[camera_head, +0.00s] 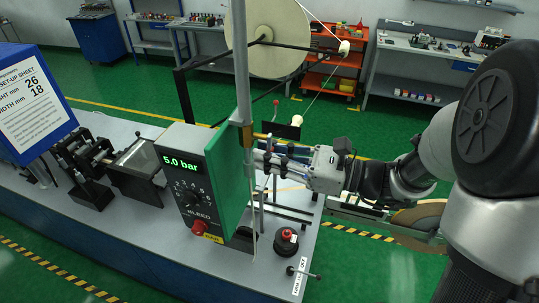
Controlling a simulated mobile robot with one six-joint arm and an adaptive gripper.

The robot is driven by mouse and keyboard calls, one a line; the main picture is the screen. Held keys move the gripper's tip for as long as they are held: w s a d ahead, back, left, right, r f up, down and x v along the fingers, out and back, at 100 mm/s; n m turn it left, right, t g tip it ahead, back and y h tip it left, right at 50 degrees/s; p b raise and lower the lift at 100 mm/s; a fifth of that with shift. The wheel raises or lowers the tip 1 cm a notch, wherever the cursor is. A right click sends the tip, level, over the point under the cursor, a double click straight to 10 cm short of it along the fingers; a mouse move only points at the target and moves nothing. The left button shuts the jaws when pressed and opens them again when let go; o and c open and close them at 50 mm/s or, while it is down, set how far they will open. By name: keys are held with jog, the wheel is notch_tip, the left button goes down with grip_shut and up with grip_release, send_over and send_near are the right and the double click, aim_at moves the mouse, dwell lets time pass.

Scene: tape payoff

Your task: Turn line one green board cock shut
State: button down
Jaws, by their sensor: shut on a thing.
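The green board (229,178) stands upright on the bench beside the grey control box, seen nearly edge-on. My gripper (262,152) is at the right-hand face of this board, reaching in from the right. Its fingers are shut on the cock there, which is mostly hidden by the fingers. A brass-coloured fitting (248,133) on a grey vertical pipe shows just above the fingers. How far the cock is turned cannot be seen.
The control box (188,180) reads 5.0 bar. A red-topped black knob (287,242) and a small black lever (301,272) stand at the bench's right end. A large pale reel (268,35) is above. A blue sign stand (32,105) is left.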

jog(key=shift+r+p, duration=0.1)
jog(key=shift+p, duration=0.25)
jog(key=shift+s+a+m+p, duration=0.15)
jog(key=shift+s+m+p, duration=0.15)
jog(key=shift+m+p, duration=0.55)
jog(key=c, duration=1.6)
grip_release()
jog(key=shift+o, duration=0.2)
jog(key=v, duration=1.2)
jog(key=shift+c, duration=0.4)
